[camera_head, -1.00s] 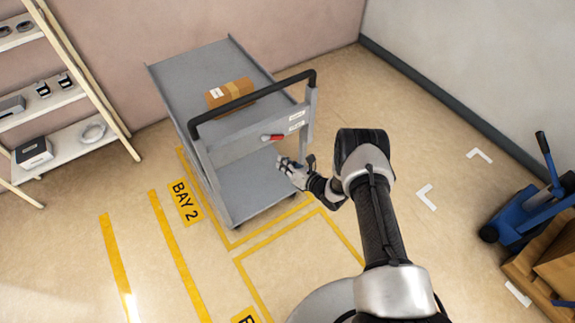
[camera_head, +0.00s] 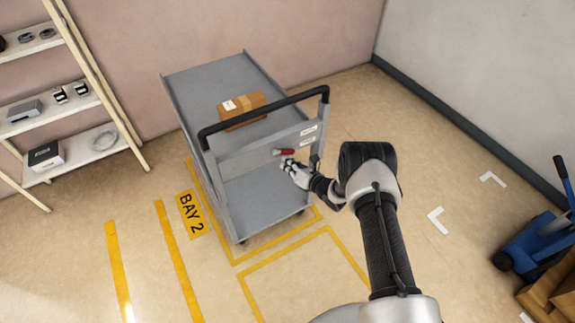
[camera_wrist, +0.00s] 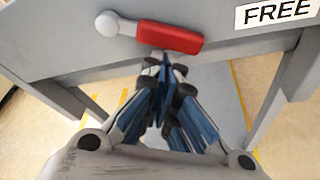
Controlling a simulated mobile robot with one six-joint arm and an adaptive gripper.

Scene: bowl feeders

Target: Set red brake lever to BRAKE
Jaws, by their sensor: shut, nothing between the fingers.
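The red brake lever (camera_wrist: 170,37) is on the grey cart's front panel, with a round pale pivot (camera_wrist: 107,23) at its left end. In the wrist view it lies close to level, its right end slightly lower, pointing toward the FREE label (camera_wrist: 275,12). The lever also shows in the head view (camera_head: 284,152). My gripper (camera_wrist: 165,62) is shut and empty, its fingertips just below the middle of the lever. I cannot tell whether they touch it. In the head view my gripper (camera_head: 287,164) is at the cart's front. The BRAKE wording is not readable.
The grey cart (camera_head: 185,95) carries a cardboard box (camera_head: 256,110) on its top deck and has a black push handle (camera_head: 255,112). A shelf rack (camera_head: 75,160) stands at left. Blue equipment (camera_head: 530,240) stands at right. Open floor with yellow markings lies before the cart.

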